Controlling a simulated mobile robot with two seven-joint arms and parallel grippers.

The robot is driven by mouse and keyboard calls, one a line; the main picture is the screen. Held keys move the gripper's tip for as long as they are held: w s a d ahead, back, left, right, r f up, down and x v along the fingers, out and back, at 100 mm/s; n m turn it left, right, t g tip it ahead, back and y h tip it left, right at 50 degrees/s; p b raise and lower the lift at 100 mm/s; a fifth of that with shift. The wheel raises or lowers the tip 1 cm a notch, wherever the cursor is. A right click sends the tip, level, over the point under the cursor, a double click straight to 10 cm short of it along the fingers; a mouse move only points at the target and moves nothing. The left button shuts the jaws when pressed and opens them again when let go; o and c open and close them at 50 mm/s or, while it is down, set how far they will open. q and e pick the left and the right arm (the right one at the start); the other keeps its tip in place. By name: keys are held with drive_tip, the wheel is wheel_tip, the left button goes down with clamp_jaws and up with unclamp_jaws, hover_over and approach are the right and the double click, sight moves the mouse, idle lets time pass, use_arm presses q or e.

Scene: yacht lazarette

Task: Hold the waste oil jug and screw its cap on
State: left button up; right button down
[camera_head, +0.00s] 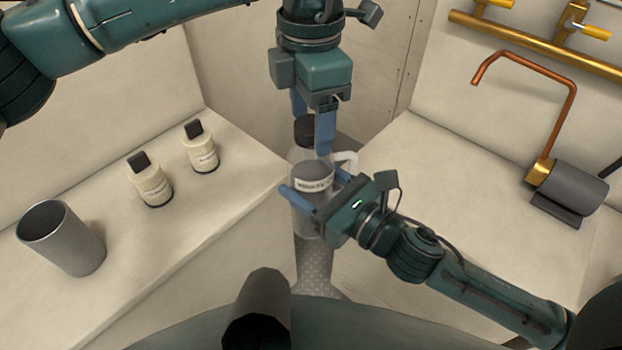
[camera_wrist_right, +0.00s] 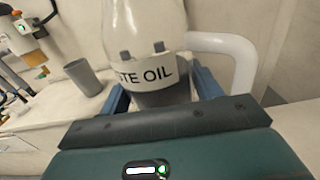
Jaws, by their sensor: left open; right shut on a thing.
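The waste oil jug (camera_head: 309,222) is a translucent pale jug with a white side handle and a white label; it stands upright near the middle of the head view. In the right wrist view the jug (camera_wrist_right: 140,25) shows "TE OIL" on its label and dark contents low down. My right gripper (camera_head: 313,188) is shut on the jug's body, a blue finger on each side. The black cap (camera_head: 305,131) is at the top of the jug; I cannot tell whether it is threaded. My left gripper (camera_head: 311,127) points down from above, open, with its fingers beside the cap.
A grey cup (camera_head: 85,243) and two cream bottles (camera_head: 154,186) (camera_head: 204,155) with black caps stand on the left bench. On the right bench is a grey cylinder (camera_head: 578,190) with a copper pipe (camera_head: 573,110). A brass rail (camera_head: 530,42) runs along the right wall.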

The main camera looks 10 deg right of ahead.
use_arm(q)
wheel_tip(320, 180, up, 12)
idle(0.6)
